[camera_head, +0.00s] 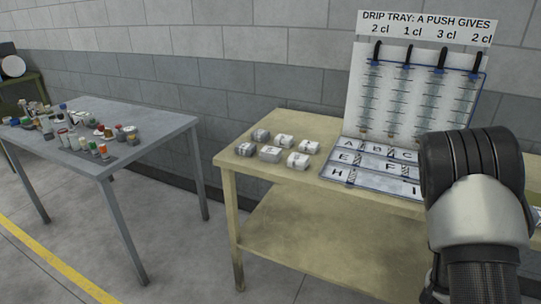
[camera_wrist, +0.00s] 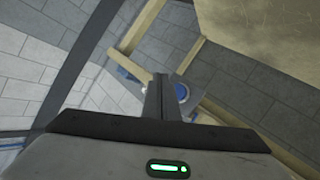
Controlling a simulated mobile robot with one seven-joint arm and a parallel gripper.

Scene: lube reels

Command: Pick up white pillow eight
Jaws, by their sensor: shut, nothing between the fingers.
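Several small white-grey pillows lie in two rows on the left part of the tan table (camera_head: 228,168). Front row: a left pillow (camera_head: 245,150), a middle pillow (camera_head: 270,154) and a right pillow (camera_head: 299,160). Back row: a left pillow (camera_head: 261,135), a middle pillow (camera_head: 284,140) and a right pillow (camera_head: 309,147). Their dark marks are too small to read, so I cannot tell which is pillow eight. In the wrist view my gripper (camera_wrist: 161,98) is shut and empty, with no pillow in sight. In the head view my arm is at the right, well apart from the pillows; my fingertips do not show.
A lettered tray (camera_head: 346,176) lies right of the pillows, before an upright rack (camera_head: 361,95) under a "DRIP TRAY" sign (camera_head: 425,27). A grey table (camera_head: 150,128) with bottles and jars stands left. Floor shows between the tables. A block wall is behind.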

